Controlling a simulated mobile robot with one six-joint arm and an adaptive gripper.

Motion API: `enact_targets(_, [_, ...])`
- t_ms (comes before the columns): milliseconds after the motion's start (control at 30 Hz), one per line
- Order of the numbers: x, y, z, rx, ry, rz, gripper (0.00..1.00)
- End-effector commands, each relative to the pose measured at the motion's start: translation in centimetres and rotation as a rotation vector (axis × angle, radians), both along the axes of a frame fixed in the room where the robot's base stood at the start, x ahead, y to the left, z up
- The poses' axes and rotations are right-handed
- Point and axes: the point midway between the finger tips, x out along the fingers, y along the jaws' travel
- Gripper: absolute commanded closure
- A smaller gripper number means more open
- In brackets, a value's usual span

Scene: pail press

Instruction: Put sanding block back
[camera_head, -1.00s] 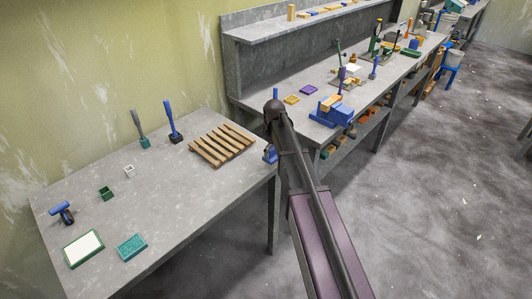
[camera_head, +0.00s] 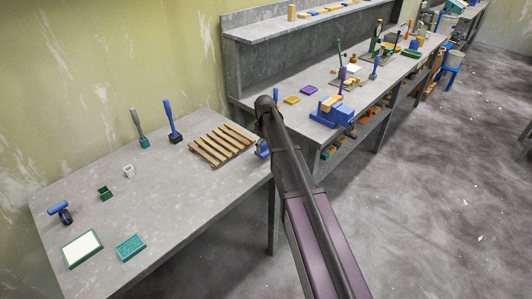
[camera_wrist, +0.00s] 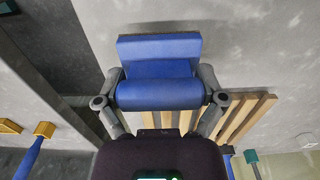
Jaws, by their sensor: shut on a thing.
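My gripper (camera_wrist: 162,78) is shut on a blue sanding block (camera_wrist: 160,95), with one finger on each side of it. The block has a flat wide part and a rounded bar facing the wrist camera. In the head view, my gripper (camera_head: 263,150) is at the right edge of the near grey table (camera_head: 165,195), just right of the wooden slatted rack (camera_head: 222,145). My arm hides part of the gripper and block there. In the wrist view the slats (camera_wrist: 245,115) show beyond and below the block. I cannot tell whether the block touches the table.
A grey-handled tool (camera_head: 140,128) and a blue-handled tool (camera_head: 172,122) stand behind the rack. Small boxes, a blue roller-like tool (camera_head: 60,211), a white-topped tray (camera_head: 82,249) and a teal tray (camera_head: 131,247) lie left and front. A bench with a blue vise (camera_head: 335,112) stands right.

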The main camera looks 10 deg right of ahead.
Motion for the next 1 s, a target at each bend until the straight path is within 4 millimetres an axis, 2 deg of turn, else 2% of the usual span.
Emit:
enact_targets(33, [-0.1,0.0,-1.0,0.000,0.000,0.000,0.49])
enact_targets(300, [-0.1,-0.1,-2.9,0.000,0.000,0.000,0.49])
enact_targets(900, [-0.1,-0.1,-3.4,0.000,0.000,0.000,0.49])
enact_targets(933, [-0.1,-0.1,-3.3,0.000,0.000,0.000,0.02])
enact_targets(1000, [-0.1,-0.1,-3.3,0.000,0.000,0.000,0.00])
